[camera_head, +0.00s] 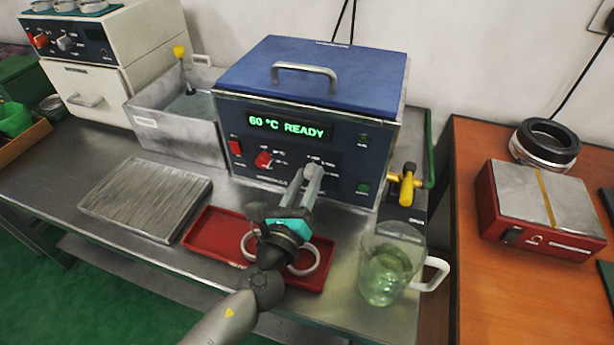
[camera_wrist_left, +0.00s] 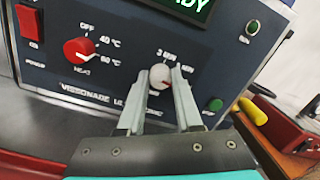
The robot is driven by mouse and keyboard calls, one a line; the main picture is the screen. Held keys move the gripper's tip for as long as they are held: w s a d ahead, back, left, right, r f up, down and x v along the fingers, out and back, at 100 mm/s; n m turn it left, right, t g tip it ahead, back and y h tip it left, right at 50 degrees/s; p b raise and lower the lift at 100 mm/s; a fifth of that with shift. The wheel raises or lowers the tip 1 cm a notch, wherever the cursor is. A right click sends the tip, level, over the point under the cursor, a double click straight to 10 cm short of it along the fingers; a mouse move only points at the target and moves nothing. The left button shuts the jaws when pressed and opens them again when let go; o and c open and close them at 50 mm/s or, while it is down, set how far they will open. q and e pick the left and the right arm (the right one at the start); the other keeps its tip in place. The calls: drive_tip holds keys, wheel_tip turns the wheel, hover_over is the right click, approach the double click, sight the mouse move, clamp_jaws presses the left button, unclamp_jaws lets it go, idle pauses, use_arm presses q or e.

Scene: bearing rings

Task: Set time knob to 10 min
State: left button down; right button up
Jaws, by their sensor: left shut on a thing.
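The blue-lidded ultrasonic bath (camera_head: 312,75) stands on the steel bench, its display (camera_head: 290,126) reading "60 °C READY". The time knob (camera_wrist_left: 160,77) is a pale round knob on the front panel, with a "3 MIN" mark above it and another mark at its right. The red heat knob (camera_wrist_left: 93,51) points toward 60 °C. My right gripper is not in view.
A red tray (camera_head: 205,233) with metal rings lies below my left arm. A glass jug (camera_head: 385,275) of greenish liquid and a yellow-handled valve (camera_head: 407,185) are at the right. A red switch (camera_wrist_left: 29,22) and green buttons (camera_wrist_left: 215,104) flank the knobs.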

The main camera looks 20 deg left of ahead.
use_arm(q)
drive_tip(key=shift+m, duration=0.3)
drive_tip(key=c, duration=0.6)
unclamp_jaws()
